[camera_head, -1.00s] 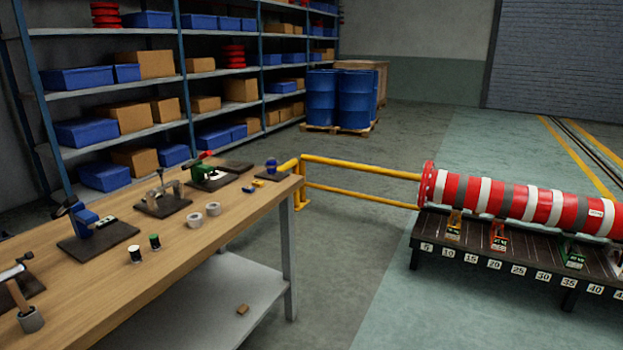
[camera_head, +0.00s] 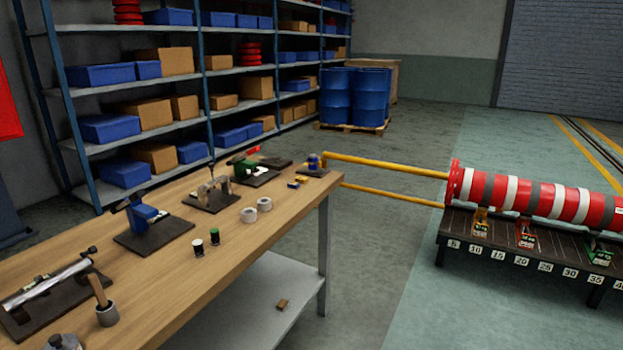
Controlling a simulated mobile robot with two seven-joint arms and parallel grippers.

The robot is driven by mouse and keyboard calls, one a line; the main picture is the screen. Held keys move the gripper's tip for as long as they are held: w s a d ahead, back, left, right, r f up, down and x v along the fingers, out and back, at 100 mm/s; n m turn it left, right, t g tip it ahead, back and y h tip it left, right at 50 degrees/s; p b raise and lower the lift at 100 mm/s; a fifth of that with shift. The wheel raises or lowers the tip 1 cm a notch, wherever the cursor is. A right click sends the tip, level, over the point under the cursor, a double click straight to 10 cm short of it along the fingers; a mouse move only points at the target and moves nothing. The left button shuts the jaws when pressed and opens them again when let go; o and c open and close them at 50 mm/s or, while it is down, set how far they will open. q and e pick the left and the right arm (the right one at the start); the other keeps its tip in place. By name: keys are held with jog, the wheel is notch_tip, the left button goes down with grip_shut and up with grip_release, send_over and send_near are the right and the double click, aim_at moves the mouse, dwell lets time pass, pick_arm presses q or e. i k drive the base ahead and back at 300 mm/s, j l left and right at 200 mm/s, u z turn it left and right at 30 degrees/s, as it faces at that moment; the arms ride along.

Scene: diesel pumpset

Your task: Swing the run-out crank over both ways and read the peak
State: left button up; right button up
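I cannot tell for sure which device carries the run-out crank, and no dial reading is legible. Several devices on dark plates stand along the wooden workbench (camera_head: 160,285). Nearest is a silver shaft (camera_head: 47,287) lying along a dark base at the left. Behind it are a blue device with a dark arm (camera_head: 141,216), a grey upright device (camera_head: 210,190), a green device with a red part (camera_head: 247,166) and a small blue device (camera_head: 314,162) at the far end. Neither of my grippers is in view.
A pot with a wooden-handled tool (camera_head: 105,308), two small jars (camera_head: 206,243) and two pale rolls (camera_head: 257,209) stand on the bench. A yellow rail (camera_head: 390,167) and a red-and-white striped cylinder (camera_head: 540,197) above a numbered rack (camera_head: 510,252) are to the right. Grey floor between is clear.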

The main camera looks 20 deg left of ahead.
aim_at(9, 306)
jog(key=k+j, duration=0.15)
jog(key=j, duration=0.25)
jog(key=k+j, duration=0.1)
jog(key=j, duration=0.35)
jog(key=k+j, duration=0.15)
jog(key=j, duration=0.25)
jog(key=k+j, duration=0.1)
jog(key=j, duration=0.35)
jog(key=k+j, duration=0.15)
jog(key=j, duration=0.25)
jog(key=k+j, duration=0.1)
jog(key=j, duration=0.35)
jog(key=k+j, duration=0.15)
jog(key=j, duration=0.25)
